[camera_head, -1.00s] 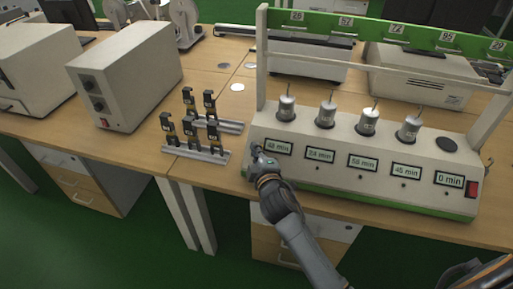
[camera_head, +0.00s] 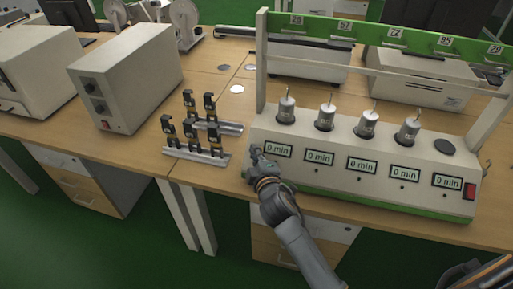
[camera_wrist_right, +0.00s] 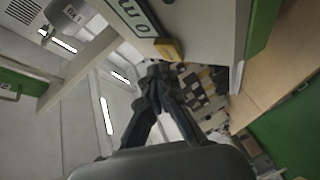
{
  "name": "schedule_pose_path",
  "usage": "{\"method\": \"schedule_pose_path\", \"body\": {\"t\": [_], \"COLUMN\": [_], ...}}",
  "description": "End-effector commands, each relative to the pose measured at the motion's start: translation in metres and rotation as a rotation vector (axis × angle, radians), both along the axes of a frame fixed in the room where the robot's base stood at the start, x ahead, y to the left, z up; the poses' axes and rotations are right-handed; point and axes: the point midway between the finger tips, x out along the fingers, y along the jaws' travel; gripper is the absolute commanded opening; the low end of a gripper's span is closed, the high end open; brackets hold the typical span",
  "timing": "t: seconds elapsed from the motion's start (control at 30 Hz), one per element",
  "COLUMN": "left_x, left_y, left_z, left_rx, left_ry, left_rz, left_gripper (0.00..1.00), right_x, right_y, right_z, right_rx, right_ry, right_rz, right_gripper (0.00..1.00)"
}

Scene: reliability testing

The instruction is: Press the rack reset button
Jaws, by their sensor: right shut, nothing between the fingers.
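The rack (camera_head: 378,196) is a white sloped console with a row of small displays, all reading "0 min". My right gripper (camera_head: 255,153) is shut and empty at the left end of the front face, beside the leftmost display (camera_head: 278,150). In the right wrist view the closed fingertips (camera_wrist_right: 158,72) are close to a small yellow block (camera_wrist_right: 168,49) near a display edge. This block may be the reset button; I cannot tell, nor whether the fingers touch it. In the head view the gripper covers that spot. My left gripper is not in view.
Several metal cylinders (camera_head: 366,124) stand on the rack, beside one empty dark socket (camera_head: 444,146). A red switch (camera_head: 469,190) is at its right end. Black clips on metal stands (camera_head: 222,128) and a white box (camera_head: 128,78) are to the left. A green-topped frame (camera_head: 345,28) rises behind.

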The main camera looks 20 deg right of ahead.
Motion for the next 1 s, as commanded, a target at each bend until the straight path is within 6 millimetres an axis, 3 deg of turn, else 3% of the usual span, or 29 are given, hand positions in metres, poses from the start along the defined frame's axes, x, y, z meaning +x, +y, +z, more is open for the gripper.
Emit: {"method": "schedule_pose_path", "body": {"t": [0.37,1.0], "left_x": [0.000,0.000], "left_y": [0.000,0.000], "left_z": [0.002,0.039], "left_rx": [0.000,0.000], "left_ry": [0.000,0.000], "left_rz": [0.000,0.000], "left_gripper": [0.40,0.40], "right_x": [-0.001,-0.029], "right_y": [0.001,0.020], "right_z": [0.003,0.040], "right_rx": [0.001,0.001], "right_ry": [-0.001,0.000], "right_rz": [0.000,0.000], "right_gripper": [0.00,0.00]}}
